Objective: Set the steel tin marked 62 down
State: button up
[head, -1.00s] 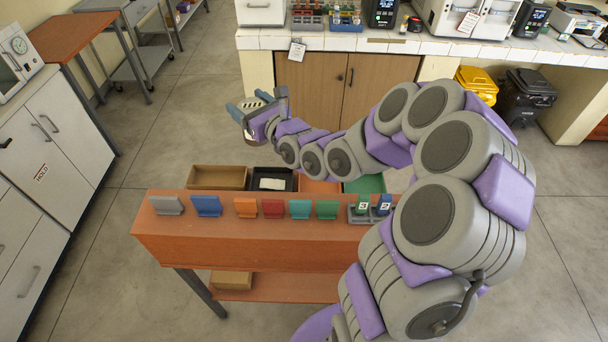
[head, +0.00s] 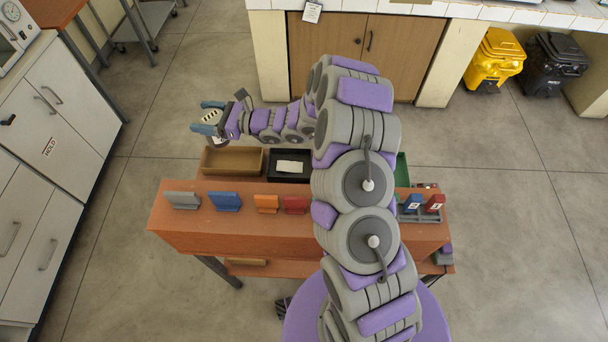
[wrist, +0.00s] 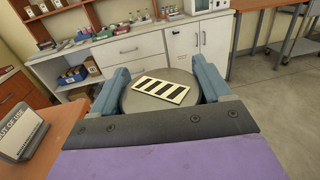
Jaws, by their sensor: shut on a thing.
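My gripper (head: 207,117) is shut on a round grey steel tin (wrist: 133,103), which sits between its two blue fingers in the wrist view. The tin's top carries a cream label with several dark bars; I cannot read a number 62 on it. In the head view the gripper hangs in the air at the left, near the back of the brown tray (head: 206,160). The tin is mostly hidden by the fingers there.
A black tray (head: 291,179) holding a pale card stands beside the brown tray. A green tray (head: 402,172) is partly hidden by my arm. Coloured plates stand along the orange table (head: 170,238). A white cabinet (head: 60,150) is at the left; grey floor is clear between.

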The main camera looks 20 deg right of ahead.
jog(key=s+a+f+n+g+y, duration=0.2)
jog(key=s+a+f+n+g, duration=0.3)
jog(key=a+f, duration=0.35)
jog(key=shift+m, duration=0.6)
jog(key=f, duration=0.3)
jog(key=s+f, duration=0.1)
jog(key=f, duration=0.2)
jog(key=f+b, duration=0.1)
jog(key=f, duration=0.1)
jog(key=shift+s+d+f, duration=0.2)
jog(key=shift+d+f, duration=0.15)
jog(key=shift+f, duration=0.05)
jog(key=o, duration=1.1)
jog(key=shift+a+f, duration=0.15)
jog(key=shift+a, duration=0.2)
jog(key=shift+o, duration=0.5)
jog(key=shift+d+r, duration=0.2)
jog(key=shift+d, duration=0.25)
